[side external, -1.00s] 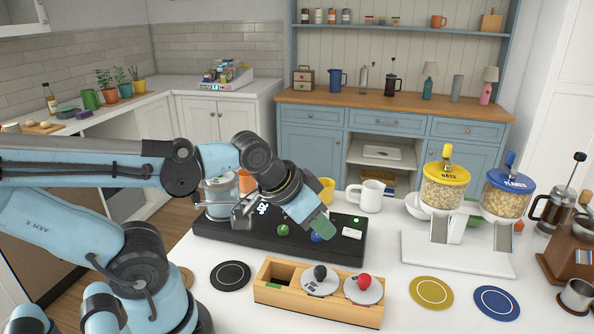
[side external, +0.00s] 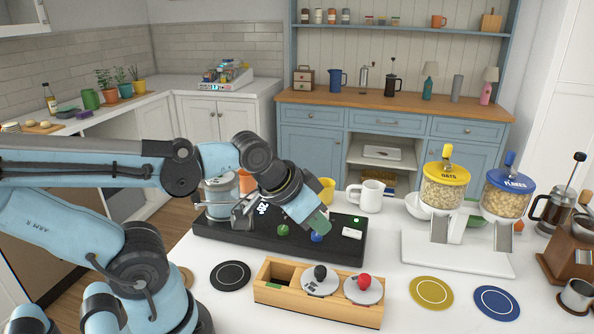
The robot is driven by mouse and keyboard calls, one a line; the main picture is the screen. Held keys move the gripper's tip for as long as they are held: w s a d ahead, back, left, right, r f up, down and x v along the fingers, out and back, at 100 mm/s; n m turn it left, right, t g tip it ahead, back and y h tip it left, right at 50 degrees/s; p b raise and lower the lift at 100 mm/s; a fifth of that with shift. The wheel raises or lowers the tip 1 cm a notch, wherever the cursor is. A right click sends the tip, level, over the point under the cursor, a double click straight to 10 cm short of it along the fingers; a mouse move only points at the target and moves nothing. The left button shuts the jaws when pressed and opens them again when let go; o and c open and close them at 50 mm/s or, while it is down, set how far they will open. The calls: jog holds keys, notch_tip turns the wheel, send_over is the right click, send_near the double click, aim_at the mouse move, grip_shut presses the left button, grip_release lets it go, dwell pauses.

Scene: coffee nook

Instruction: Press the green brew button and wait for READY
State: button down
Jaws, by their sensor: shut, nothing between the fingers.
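The black brewing machine base (side external: 260,239) lies on the white counter. On its top are a green button (side external: 283,230), a blue button (side external: 316,237) and a white rectangular piece (side external: 352,233). A small green light (side external: 356,219) glows near its right back corner. My gripper (side external: 319,224) points down to the right over the base, just above or at the blue button and right of the green button. It is shut and empty. Whether its tip touches the blue button cannot be told. No READY text is readable.
A wooden holder (side external: 270,295) with two knobbed round pieces stands in front. A white mug (side external: 369,195) and yellow cup (side external: 326,190) stand behind the base. Two grain dispensers (side external: 444,188) are at the right. Black (side external: 230,275), yellow (side external: 431,293) and blue (side external: 497,303) coasters lie in front.

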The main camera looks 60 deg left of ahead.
dwell(0.8)
jog(key=a+r+n+t, duration=0.2)
jog(key=a+n, duration=0.6)
jog(key=a, duration=0.6)
jog(key=shift+s+a, duration=0.3)
jog(key=shift+s, duration=0.05)
jog(key=shift+f, duration=0.2)
send_over(278, 228)
jog(key=shift+f, duration=3.8)
jog(key=shift+d+f, duration=0.1)
jog(key=shift+f, duration=0.35)
jog(key=shift+f, duration=0.45)
